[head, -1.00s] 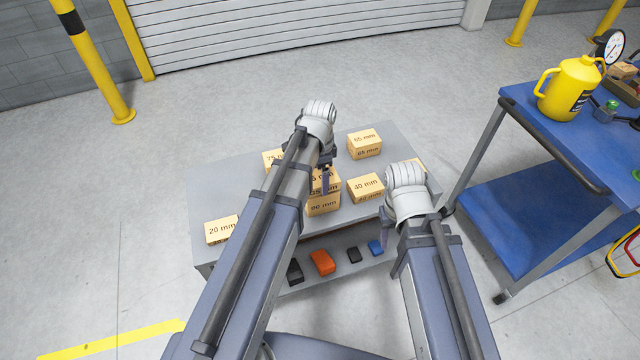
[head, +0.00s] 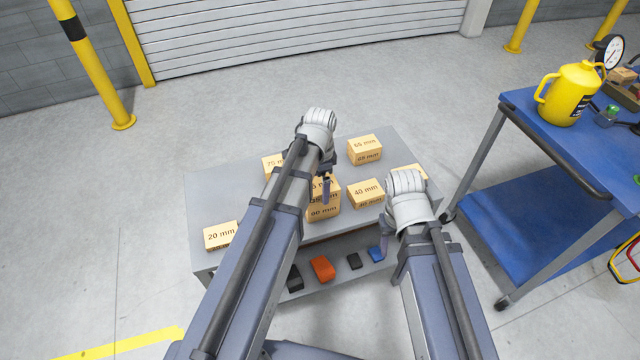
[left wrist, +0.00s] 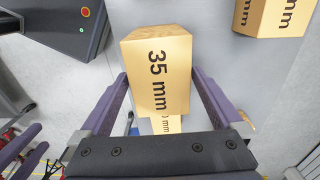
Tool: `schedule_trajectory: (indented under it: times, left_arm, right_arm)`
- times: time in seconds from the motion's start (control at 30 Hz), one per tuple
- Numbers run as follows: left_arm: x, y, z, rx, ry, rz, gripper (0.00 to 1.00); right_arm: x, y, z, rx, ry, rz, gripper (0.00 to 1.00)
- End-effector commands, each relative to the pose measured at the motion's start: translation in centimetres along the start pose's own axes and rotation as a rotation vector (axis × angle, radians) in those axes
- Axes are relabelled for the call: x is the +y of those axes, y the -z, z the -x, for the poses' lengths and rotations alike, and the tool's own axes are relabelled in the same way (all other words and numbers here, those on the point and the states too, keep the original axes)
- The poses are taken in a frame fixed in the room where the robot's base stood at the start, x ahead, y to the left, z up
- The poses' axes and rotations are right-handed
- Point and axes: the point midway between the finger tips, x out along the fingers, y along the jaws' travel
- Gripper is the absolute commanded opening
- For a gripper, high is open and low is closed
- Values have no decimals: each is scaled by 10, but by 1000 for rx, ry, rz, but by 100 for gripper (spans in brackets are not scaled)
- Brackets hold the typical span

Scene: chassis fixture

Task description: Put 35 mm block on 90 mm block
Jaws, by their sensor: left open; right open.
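The 35 mm block (head: 329,184) sits on top of the 90 mm block (head: 322,213) near the middle of the table, partly hidden by my left arm. In the left wrist view the 35 mm block (left wrist: 157,70) lies between the spread fingers of my left gripper (left wrist: 160,95), with a sliver of a lower block below it. My left gripper is open, with gaps visible beside the block. In the head view one finger of my left gripper (head: 325,187) shows in front of the block. My right gripper (head: 387,243) is open and empty beside the table's front right, mostly hidden by its wrist.
Blocks marked 20 mm (head: 221,235), 75 mm (head: 272,164), 65 mm (head: 364,149) and 40 mm (head: 366,193) stand around on the grey table (head: 215,190). A lower shelf holds small items, including an orange one (head: 322,268). A blue cart (head: 540,140) stands to the right.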

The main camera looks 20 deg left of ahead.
Motion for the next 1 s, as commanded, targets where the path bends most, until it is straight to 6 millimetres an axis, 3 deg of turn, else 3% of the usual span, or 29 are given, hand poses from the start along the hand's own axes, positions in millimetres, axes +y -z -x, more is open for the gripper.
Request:
schedule_trajectory:
  times: [0.27, 0.8, 1.0]
  left_arm:
    - [0, 0, 29, 0, 0, 0, 100]
    - [0, 0, 109, 0, 0, 0, 100]
    - [0, 0, 121, 0, 0, 0, 100]
  right_arm:
    - [3, -2, 28, 0, 0, 0, 50]
    - [10, -6, 108, 0, 0, 0, 50]
    - [12, -7, 120, 0, 0, 1, 50]
